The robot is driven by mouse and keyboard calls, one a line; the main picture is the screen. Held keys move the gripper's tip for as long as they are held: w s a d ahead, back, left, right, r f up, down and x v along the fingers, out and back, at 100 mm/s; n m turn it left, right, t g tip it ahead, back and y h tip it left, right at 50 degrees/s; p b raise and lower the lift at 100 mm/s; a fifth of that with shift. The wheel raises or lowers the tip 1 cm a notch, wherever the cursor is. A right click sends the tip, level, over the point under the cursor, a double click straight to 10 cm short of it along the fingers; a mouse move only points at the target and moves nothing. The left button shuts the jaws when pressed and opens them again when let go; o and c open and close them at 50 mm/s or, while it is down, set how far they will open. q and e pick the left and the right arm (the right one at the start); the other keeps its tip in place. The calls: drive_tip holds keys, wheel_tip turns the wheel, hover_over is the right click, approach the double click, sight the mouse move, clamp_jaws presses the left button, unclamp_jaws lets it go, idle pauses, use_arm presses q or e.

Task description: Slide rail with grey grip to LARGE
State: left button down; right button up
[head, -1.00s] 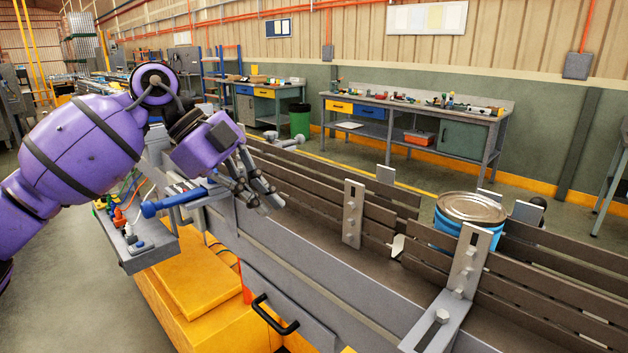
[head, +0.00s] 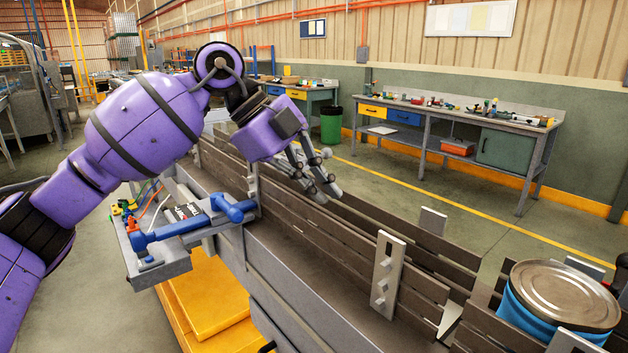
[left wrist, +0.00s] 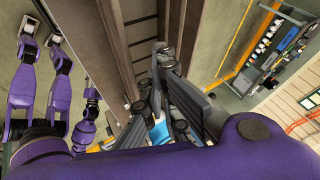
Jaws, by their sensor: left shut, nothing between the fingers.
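Brown slatted guide rails (head: 420,285) run along both sides of the conveyor. A pale, upright slotted bracket (head: 388,275) with bolts is fixed to the near slats. I cannot make out a grey grip or a LARGE mark in either view. My left gripper (head: 324,190) is shut and empty, with its dark fingers over the far slats, left of the bracket. I cannot tell whether the fingers touch the slats. In the left wrist view the fingers (left wrist: 175,90) cover part of the rails (left wrist: 115,60). A blue drum (head: 560,300) with a metal lid stands at the conveyor's right end.
A grey side tray (head: 160,268) holding a blue hammer-like tool (head: 190,228) and small items is at the near side, above a yellow box (head: 205,295). A workbench (head: 450,115) and a green bin (head: 331,125) stand beyond open floor.

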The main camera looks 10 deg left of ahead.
sight(338, 214)
use_arm(q)
drive_tip(key=x, duration=0.6)
drive_tip(key=shift+f, duration=0.1)
drive_tip(key=shift+w, duration=0.1)
